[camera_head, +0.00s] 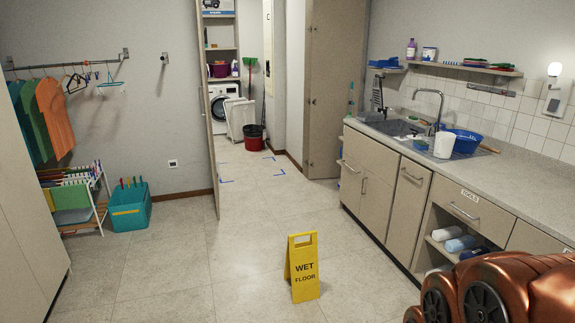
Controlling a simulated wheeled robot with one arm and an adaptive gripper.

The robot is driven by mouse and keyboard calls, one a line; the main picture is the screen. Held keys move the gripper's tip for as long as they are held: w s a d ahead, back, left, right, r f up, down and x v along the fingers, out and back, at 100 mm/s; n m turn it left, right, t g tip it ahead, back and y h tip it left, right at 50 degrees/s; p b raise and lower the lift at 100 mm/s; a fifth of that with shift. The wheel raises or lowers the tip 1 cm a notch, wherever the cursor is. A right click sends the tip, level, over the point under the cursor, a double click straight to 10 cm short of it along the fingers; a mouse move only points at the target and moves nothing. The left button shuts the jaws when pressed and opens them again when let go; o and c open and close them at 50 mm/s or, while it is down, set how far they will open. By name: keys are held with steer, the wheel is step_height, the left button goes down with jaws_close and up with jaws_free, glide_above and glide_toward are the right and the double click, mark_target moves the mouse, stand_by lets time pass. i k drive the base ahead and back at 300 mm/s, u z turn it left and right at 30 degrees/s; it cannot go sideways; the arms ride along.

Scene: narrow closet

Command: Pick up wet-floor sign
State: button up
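The yellow wet-floor sign (305,268) stands upright and folded out on the tiled floor, in the lower middle of the head view. It reads "WET FLOOR" and has a handle slot near its top. Nothing covers it. Copper-coloured links of my own arm fill the lower right corner, in front of the counter. My gripper is not in view, so its state does not show. No part of my arm in view touches the sign.
The counter with sink and cabinets (420,185) runs along the right. A drying rack (80,198) and a teal basket (129,206) stand at the left wall. A narrow doorway at the back leads to a red bucket (254,138). Floor around the sign is clear.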

mark_target(304, 271)
steer(key=i, duration=2.95)
steer(key=u, duration=3.35)
steer(key=k, duration=0.35)
steer(key=z, duration=1.55)
